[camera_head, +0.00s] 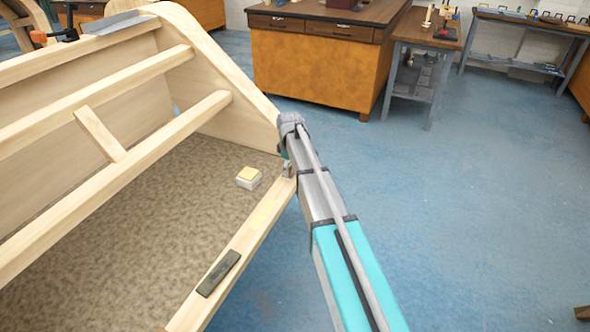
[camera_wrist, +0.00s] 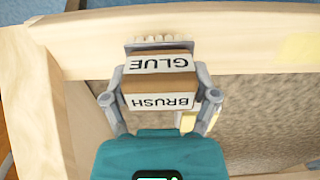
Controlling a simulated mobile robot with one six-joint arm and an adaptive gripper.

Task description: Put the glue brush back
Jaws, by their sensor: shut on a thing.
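The glue brush (camera_wrist: 159,84), a brown block with white labels reading GLUE and BRUSH, is between the two fingers of my gripper (camera_wrist: 159,74) in the wrist view. My gripper is shut on it. Its pale bristles point to the top of the picture and lie over the front wooden beam; whether they touch it I cannot tell. In the head view my gripper (camera_head: 288,168) is at the right end of that beam (camera_head: 238,250), and the brush is mostly hidden there. A small white block with a yellow top (camera_head: 248,178) sits on the brown panel left of my gripper.
A pale yellow patch (camera_head: 264,213) marks the beam, also in the wrist view (camera_wrist: 302,48). A dark grey block (camera_head: 218,273) lies on the beam. The curved wooden end frame (camera_head: 235,75) rises beyond my gripper. Open blue floor (camera_head: 450,220) lies to the right.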

